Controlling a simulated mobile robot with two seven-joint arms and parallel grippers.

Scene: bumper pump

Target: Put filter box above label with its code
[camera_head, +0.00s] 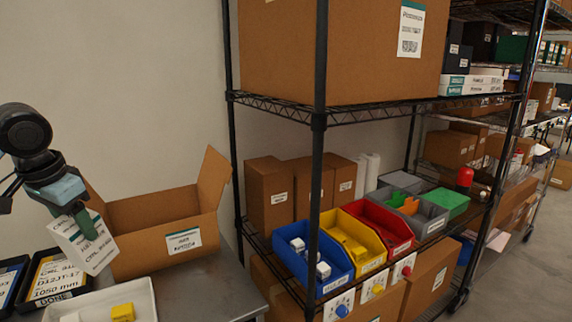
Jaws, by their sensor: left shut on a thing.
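My left gripper (76,212) comes in from the left, shut on a white box (85,246) with dark print. I take this to be the filter box; it hangs tilted in front of the open cardboard carton (160,212), and its code is too small to read. On the rack, the blue bin (312,262), yellow bin (358,246) and red bin (385,226) carry small white front labels. Below them, labels show a blue mark (341,311), a yellow mark (378,288) and a red mark (406,271). My right gripper is out of view.
A white tray (147,293) with a yellow block (123,312) stands on the metal table (205,288). Black-framed cards (62,272), one reading DONE, lie left. A black rack post (318,150) stands before the shelf. Brown boxes (268,195) stand behind the bins.

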